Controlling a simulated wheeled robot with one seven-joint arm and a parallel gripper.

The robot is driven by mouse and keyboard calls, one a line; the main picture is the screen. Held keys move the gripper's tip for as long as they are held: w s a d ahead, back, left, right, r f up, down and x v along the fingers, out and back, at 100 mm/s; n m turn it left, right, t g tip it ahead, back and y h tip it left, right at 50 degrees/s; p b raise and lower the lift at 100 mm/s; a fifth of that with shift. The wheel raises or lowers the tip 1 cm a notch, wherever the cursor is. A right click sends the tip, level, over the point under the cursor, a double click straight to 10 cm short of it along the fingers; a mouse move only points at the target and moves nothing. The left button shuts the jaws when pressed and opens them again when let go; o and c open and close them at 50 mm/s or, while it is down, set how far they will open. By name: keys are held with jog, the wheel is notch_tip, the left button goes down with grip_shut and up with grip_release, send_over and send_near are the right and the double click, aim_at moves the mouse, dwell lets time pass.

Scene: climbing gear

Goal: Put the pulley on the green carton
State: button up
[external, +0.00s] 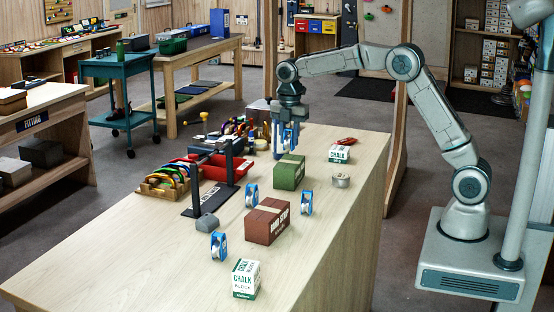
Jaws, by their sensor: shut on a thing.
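My gripper (287,122) points down and is shut on a blue-and-white pulley (288,139), which hangs upright between the fingers. The green carton (288,175) stands on the wooden table, just below the held pulley in the picture. A small gap seems to show between them; I cannot tell whether the pulley is straight above the carton or behind it. Three similar blue pulleys stand on the table: one left of the green carton (251,195), one in front of it to the right (306,203), and one near the front (218,247).
A brown-red carton (266,222) stands in front of the green one. Chalk boxes stand at the front (246,280) and back right (340,154). A tape roll (341,181) lies right. A black stand (196,185) and red tray (210,172) are left. The front-left tabletop is clear.

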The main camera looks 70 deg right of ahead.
aim_at(290, 148)
jog(key=shift+f, duration=1.9)
jog(key=shift+f, duration=0.2)
jog(key=o, duration=1)
